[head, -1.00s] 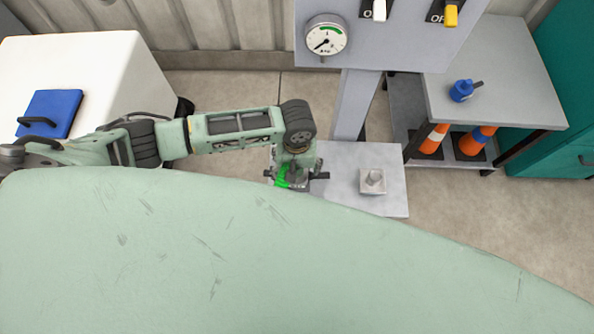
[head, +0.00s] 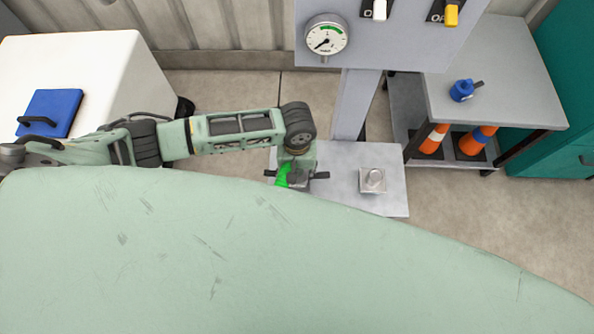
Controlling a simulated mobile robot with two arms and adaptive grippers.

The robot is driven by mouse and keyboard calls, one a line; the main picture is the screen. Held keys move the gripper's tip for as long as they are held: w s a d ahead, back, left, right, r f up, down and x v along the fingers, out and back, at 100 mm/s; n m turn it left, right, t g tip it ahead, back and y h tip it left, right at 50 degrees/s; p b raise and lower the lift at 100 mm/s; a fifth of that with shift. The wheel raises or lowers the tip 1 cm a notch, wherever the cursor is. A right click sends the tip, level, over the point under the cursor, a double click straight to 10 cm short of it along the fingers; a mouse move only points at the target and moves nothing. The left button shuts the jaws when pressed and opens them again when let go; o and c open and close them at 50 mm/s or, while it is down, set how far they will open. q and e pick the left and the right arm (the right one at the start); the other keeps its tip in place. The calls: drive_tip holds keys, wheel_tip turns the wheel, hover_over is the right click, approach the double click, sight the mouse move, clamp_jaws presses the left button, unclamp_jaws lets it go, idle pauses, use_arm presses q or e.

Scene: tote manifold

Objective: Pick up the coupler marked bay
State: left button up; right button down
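A bright green coupler (head: 283,174) is at the left part of a low grey shelf, partly hidden under my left gripper (head: 296,179). My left gripper points down right over it, its dark finger links spread to both sides. Its fingertips are hidden, so I cannot tell whether it grips the green coupler. A blue coupler (head: 461,90) with a dark handle stands on the grey side table at the right. No marking is readable on either coupler. My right gripper is not in view.
A square metal mount (head: 373,181) sits on the low grey shelf (head: 393,205). A panel with a gauge (head: 326,38) and two switches stands behind. Orange cones (head: 430,142) are under the side table (head: 500,75). A white bin with a blue lid (head: 52,110) is left.

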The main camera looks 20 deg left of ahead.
use_arm(q)
drive_tip(key=shift+r, duration=0.1)
drive_tip(key=shift+c, duration=0.5)
drive_tip(key=shift+w+r, duration=0.1)
drive_tip(key=shift+r, duration=0.1)
wheel_tip(320, 180, up, 10)
drive_tip(key=shift+f+p, duration=0.2)
drive_tip(key=shift+p, duration=0.1)
idle(0.7)
